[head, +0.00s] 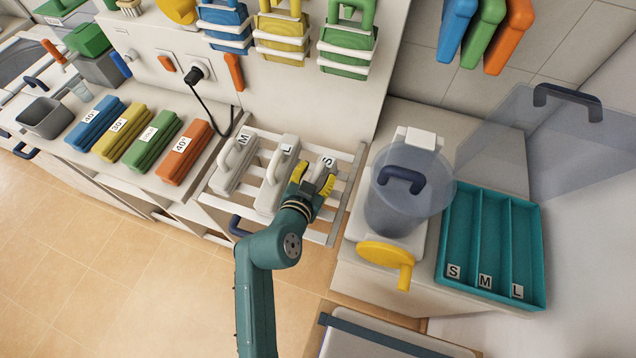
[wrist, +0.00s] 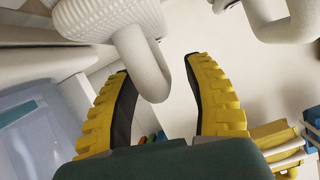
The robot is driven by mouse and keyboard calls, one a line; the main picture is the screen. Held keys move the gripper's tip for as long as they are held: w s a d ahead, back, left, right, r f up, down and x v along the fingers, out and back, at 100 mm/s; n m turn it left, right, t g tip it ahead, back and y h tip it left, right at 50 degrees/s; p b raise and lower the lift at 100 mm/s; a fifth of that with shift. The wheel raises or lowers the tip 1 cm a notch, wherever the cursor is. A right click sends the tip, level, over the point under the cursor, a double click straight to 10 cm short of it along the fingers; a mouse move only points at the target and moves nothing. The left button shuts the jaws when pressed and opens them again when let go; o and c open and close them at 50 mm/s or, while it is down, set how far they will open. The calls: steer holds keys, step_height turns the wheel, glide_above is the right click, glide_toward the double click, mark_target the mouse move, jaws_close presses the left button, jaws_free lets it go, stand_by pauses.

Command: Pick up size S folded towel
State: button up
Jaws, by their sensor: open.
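The size S folded towel (head: 327,161) is a white piece marked S at the right end of a slatted white rack (head: 335,228). My arm and gripper hide most of it in the head view. My gripper (head: 313,172), with yellow ribbed fingers, is right at this towel. In the wrist view a white ribbed body (wrist: 105,20) with a looped handle (wrist: 148,68) shows at the fingertips. The handle loop reaches into the space between the open fingers (wrist: 157,72), closer to the left one. I cannot tell whether they touch.
Similar white pieces marked M (head: 236,165) and L (head: 277,178) lie close left on the rack. A grey-lidded pot with a yellow crank (head: 385,252) stands right of the rack. A teal tray (head: 541,235) has S, M and L compartments, all empty. Coloured folded towels (head: 184,152) lie left.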

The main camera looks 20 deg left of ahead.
jaws_close()
stand_by(0.3)
